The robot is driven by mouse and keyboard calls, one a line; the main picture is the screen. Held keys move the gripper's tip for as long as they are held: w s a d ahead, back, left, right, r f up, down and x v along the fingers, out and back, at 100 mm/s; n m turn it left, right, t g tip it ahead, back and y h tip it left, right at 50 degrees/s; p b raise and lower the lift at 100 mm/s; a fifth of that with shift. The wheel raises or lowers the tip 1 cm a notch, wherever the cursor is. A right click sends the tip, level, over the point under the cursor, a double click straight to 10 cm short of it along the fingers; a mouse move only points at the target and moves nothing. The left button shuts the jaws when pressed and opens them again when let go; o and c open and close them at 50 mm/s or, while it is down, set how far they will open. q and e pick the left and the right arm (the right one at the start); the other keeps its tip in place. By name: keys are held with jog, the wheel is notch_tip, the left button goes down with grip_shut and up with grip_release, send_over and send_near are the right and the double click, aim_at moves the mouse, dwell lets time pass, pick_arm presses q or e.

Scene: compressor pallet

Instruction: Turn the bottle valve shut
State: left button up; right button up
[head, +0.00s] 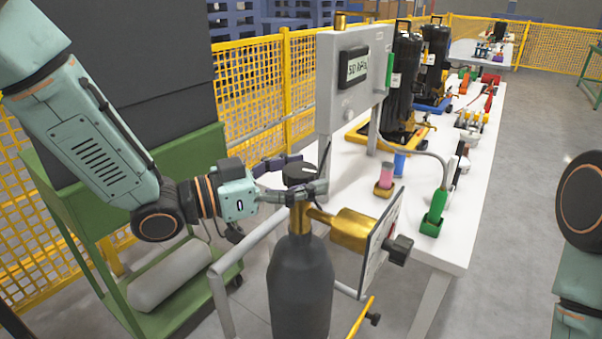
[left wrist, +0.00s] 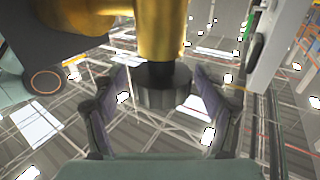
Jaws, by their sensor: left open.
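The dark gas bottle (head: 300,285) stands upright at the front, with a brass valve neck (head: 299,219) on top. The valve's black round handwheel (head: 299,174) sits above the brass. My left gripper (head: 300,178) reaches in from the left, with one finger on each side of the handwheel. In the left wrist view the handwheel (left wrist: 163,98) lies between the two open fingers (left wrist: 165,110), with a gap visible on each side. The brass stem (left wrist: 160,35) shows beyond it. My right gripper is not in view; only part of my right arm shows at the right edge.
A brass regulator (head: 352,229) and a tilted plate (head: 380,240) stick out right of the valve. A grey box with a display (head: 357,66) stands close behind. A white table (head: 455,215) with several fittings is at right. A green cart (head: 60,205) is at left.

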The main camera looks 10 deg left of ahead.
pick_arm(q)
jog(key=shift+a, duration=0.2)
jog(key=shift+c, duration=1.1)
jog(key=shift+w+d, duration=0.1)
jog(key=shift+d, duration=0.15)
jog(key=c, duration=1)
jog(key=shift+o, duration=0.2)
jog(key=shift+a+r+m+g+h+p, duration=0.1)
jog(key=shift+m+g+h+p, duration=0.35)
jog(key=shift+g+p, duration=0.2)
jog(key=shift+m+g+h+p, duration=0.7)
jog(key=shift+m+g, duration=0.35)
jog(key=shift+g, duration=0.3)
jog(key=o, duration=1.2)
jog(key=shift+a, duration=0.1)
